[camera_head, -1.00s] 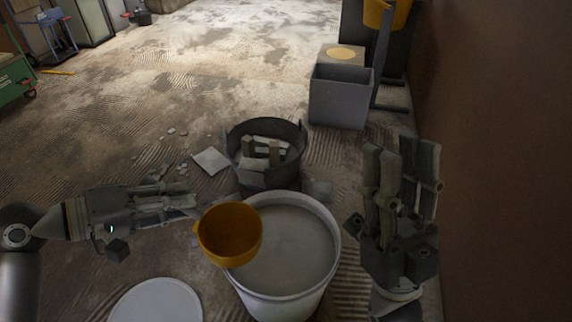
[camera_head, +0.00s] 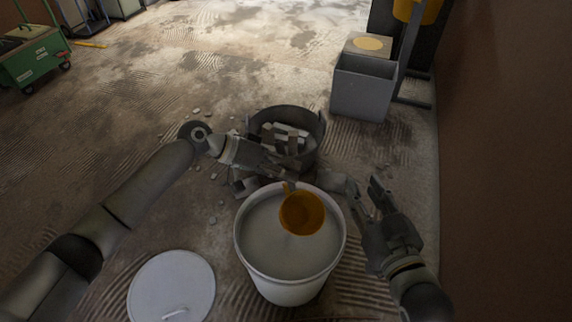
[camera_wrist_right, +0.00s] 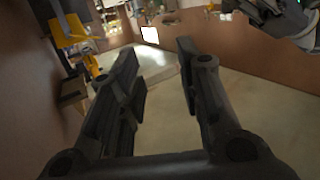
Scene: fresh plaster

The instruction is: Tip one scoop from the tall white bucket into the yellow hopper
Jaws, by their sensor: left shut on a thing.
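The tall white bucket (camera_head: 292,290) stands upright on the floor, full of a smooth pale grey mix (camera_head: 268,232). My left gripper (camera_head: 286,180) is shut on the handle of an orange scoop (camera_head: 303,213) at the bucket's far side. The scoop's bowl is over the mix, its orange inside facing the camera; I cannot tell if it touches the mix. My right gripper (camera_head: 366,188) is open and empty just right of the bucket; its spread fingers show in the right wrist view (camera_wrist_right: 160,75). The yellow hopper (camera_head: 418,10) is at the top right, partly cut off.
A black tub of rubble (camera_head: 318,132) stands right behind the bucket. A white lid (camera_head: 172,288) lies on the floor at front left. A brown wall (camera_head: 500,160) bounds the right side. A green cart (camera_head: 35,62) is far left.

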